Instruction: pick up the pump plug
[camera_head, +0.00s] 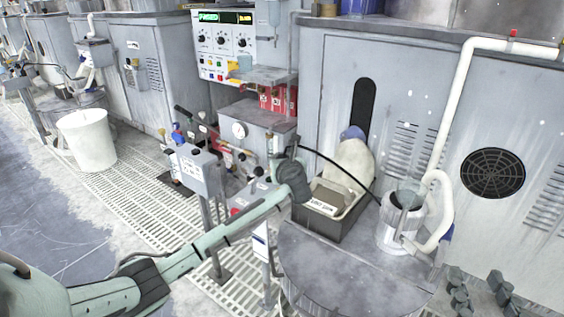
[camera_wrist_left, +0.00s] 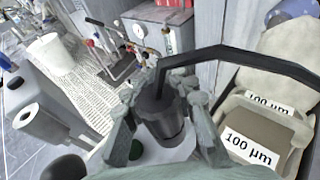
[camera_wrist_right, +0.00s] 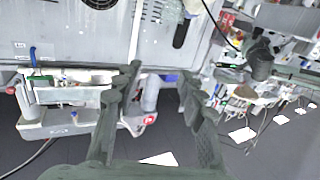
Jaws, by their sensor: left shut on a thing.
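The pump plug (camera_wrist_left: 162,118) is a dark grey cylinder with a black cable (camera_wrist_left: 240,54) leaving its top. My left gripper (camera_wrist_left: 163,100) is shut around it, one finger on each side. In the head view my left gripper (camera_head: 291,178) is beside the box of grit, above the edge of the round grey platen. There the cable (camera_head: 335,168) arches right toward a metal canister (camera_head: 398,222) with a white pipe.
A dark open box (camera_head: 318,226) labelled "100 µm" in the left wrist view stands right of my left gripper, with a pale sack (camera_head: 354,163) behind it. A grey control box (camera_head: 197,170) on a post stands left.

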